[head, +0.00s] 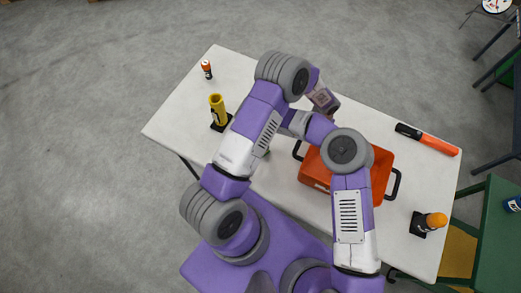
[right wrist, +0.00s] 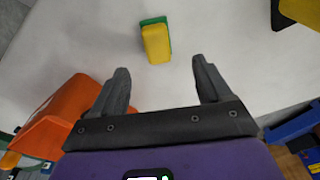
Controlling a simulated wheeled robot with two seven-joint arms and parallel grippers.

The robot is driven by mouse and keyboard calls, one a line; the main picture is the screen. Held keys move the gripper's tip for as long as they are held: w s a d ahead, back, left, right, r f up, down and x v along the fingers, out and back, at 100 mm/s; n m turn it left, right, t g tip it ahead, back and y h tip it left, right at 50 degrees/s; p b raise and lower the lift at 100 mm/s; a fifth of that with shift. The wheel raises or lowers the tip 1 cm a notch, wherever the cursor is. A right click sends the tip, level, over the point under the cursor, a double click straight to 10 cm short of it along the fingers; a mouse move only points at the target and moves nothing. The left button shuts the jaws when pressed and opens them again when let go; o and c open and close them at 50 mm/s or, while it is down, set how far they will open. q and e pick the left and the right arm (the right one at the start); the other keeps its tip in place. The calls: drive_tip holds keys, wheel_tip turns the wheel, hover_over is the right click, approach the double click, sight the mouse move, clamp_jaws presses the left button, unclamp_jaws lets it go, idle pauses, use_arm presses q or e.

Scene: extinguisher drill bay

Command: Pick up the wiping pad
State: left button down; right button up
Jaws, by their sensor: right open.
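The wiping pad (right wrist: 156,43) is a small yellow block with a green layer, lying on the white table ahead of my right gripper in the right wrist view. My right gripper (right wrist: 162,88) is open, with nothing between its fingers; the pad is beyond the fingertips and apart from them.
An orange crate (head: 384,172) with dark handles stands on the white table (head: 170,122); it also shows in the right wrist view (right wrist: 62,118). A yellow torch (head: 217,107) stands at left. An orange-and-black baton (head: 430,139) and an orange-topped item (head: 434,221) are at right.

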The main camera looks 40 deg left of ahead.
drive_tip(key=f, duration=0.6)
drive_tip(key=w+f, duration=0.1)
drive_tip(key=f, duration=0.2)
drive_tip(key=shift+d, duration=0.35)
drive_tip(key=shift+c, duration=0.3)
drive_tip(key=c, duration=1.2)
wheel_tip(320, 180, up, 10)
